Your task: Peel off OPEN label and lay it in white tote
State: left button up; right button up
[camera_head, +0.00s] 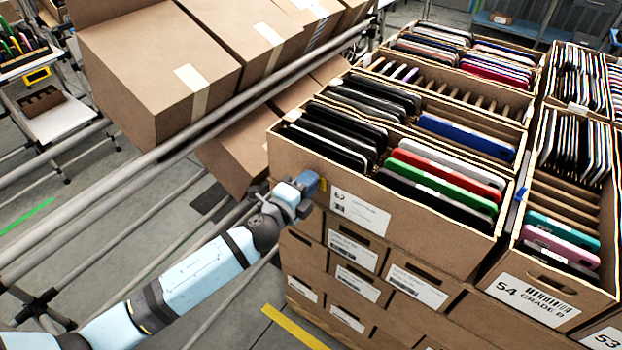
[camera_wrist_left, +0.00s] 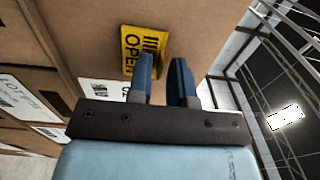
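The yellow OPEN label (camera_wrist_left: 143,45) lies on the brown carton face in the left wrist view, its print turned sideways. In the head view only a sliver of yellow (camera_head: 322,184) shows beside my left gripper (camera_head: 312,182). My left gripper's two blue fingers (camera_wrist_left: 164,68) are parted with a gap between them. They point at the carton, and the left finger covers part of the label's lower edge. Whether the fingertips touch the label I cannot tell. I cannot make out a white tote. My right gripper is not in view.
The carton (camera_head: 440,240) holds upright devices and sits on stacked cartons. A neighbouring carton marked 54 (camera_head: 540,297) stands at right. Metal rails (camera_head: 200,130) carrying tilted boxes (camera_head: 160,70) run beside my left arm. A white surface (camera_head: 62,118) is on the left rack.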

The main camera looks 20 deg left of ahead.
pick_arm(q)
grip_shut()
jog(key=shift+s, duration=0.1)
jog(key=v, duration=0.8)
jog(key=shift+b, duration=0.4)
dwell(0.9)
